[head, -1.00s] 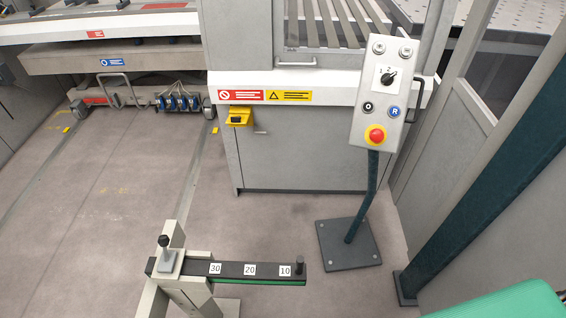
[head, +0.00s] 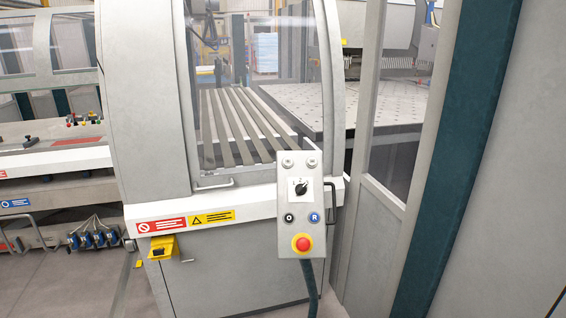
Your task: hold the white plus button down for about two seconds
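The control box (head: 303,238) is a light grey panel on a dark post, in the lower middle of the head view. Two small whitish round buttons sit side by side at its top, a left one (head: 288,164) and a right one (head: 312,163). Their marks are too small to tell which is the plus. Below them are a black rotary selector (head: 301,188), a black button (head: 289,217), a blue R button (head: 314,217) and a red emergency stop (head: 303,243) on yellow. Neither gripper shows, and nothing covers the box.
The machine housing (head: 225,268) stands behind the box, with a yellow foot-switch-like unit (head: 162,247) on its front. A dark teal post (head: 438,165) and grey panels rise at the right. Bare floor shows at the lower left.

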